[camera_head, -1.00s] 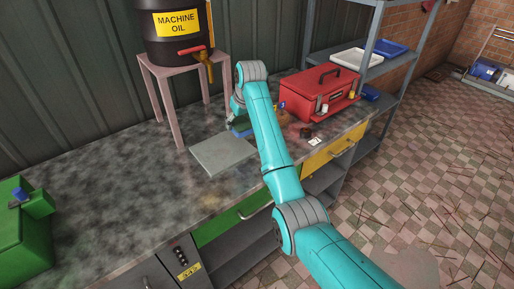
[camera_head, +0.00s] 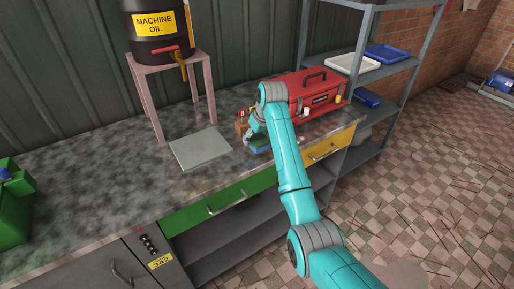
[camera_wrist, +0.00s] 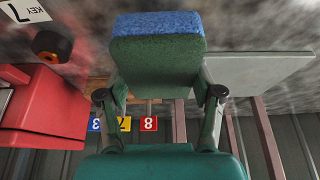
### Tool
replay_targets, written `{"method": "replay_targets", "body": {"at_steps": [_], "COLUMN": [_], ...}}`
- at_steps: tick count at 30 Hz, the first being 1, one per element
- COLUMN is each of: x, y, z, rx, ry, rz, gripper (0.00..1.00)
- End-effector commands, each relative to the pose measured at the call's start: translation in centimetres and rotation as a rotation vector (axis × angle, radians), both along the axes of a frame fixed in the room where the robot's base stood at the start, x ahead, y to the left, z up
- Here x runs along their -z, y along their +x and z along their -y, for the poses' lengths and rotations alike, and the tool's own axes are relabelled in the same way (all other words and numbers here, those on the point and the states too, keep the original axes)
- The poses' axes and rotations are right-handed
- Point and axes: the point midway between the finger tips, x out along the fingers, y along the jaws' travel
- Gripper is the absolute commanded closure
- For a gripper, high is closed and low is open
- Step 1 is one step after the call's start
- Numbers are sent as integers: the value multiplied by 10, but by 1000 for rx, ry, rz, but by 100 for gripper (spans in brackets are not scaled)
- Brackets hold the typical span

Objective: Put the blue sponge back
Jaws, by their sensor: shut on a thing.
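The blue sponge (camera_wrist: 158,25) has a blue layer and a thicker green layer. In the wrist view it sits between the two fingers of my gripper (camera_wrist: 160,95), which is shut on it. In the head view the sponge (camera_head: 259,144) shows partly behind my arm, over the worktop, right of a flat grey slab (camera_head: 200,150) and in front of the red toolbox. My gripper (camera_head: 251,136) is partly hidden by my wrist there. I cannot tell whether the sponge touches the worktop.
The red toolbox (camera_head: 318,96) stands close on the right; it also shows in the wrist view (camera_wrist: 45,100). Numbered tags (camera_wrist: 148,123), a dark roll (camera_wrist: 52,43) and a key card (camera_wrist: 24,10) are nearby. A stool (camera_head: 171,72) bears an oil drum.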

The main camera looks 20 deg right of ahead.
Motion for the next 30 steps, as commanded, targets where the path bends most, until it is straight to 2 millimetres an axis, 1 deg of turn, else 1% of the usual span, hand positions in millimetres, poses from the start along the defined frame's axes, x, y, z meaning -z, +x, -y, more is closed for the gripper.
{"method": "replay_targets", "body": {"at_steps": [2, 10, 12, 23, 24, 26, 30], "x": [6, 45, 48, 51, 51, 51, 50], "y": [0, 0, 0, 0, 0, 0, 0], "z": [0, 0, 0, 0, 0, 0, 0], "rx": [0, 0, -1, 0, -1, 0, 0], "ry": [0, 0, -1, 0, 0, 0, 0], "rz": [-1, -2, -1, 0, 0, 0, 0], "gripper": [67, 67, 67, 67, 24, 9, 9]}}
